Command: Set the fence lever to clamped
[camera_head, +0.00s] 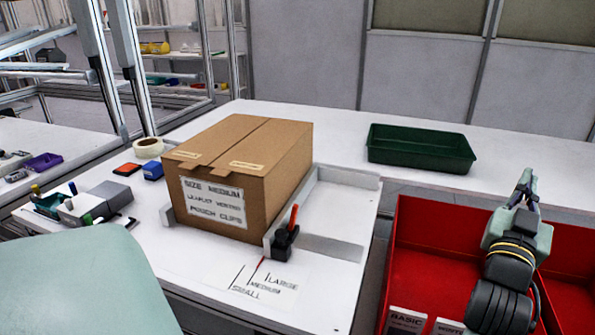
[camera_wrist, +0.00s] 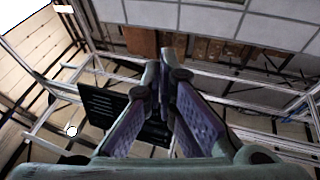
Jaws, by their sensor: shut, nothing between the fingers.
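The fence lever (camera_head: 293,217) is a short red-orange handle, standing up with a slight tilt on a black clamp block (camera_head: 285,242). The block sits at the front right corner of a cardboard box, on a low grey-white fence (camera_head: 330,247). A scale card (camera_head: 262,284) marked small, medium and large lies in front, with a thin red pointer near the medium mark. My gripper (camera_head: 527,180) is raised over the red bins at the right, far from the lever. It is shut and empty, and its fingers (camera_wrist: 167,58) meet in the wrist view, where the lever does not show.
The cardboard box (camera_head: 225,210) stands against the fence on the white table. A tape roll (camera_head: 148,147), a blue box (camera_head: 153,170) and small tools lie left of it. A green tray (camera_head: 420,148) is on the back table. Red bins (camera_head: 420,225) stand right of the table.

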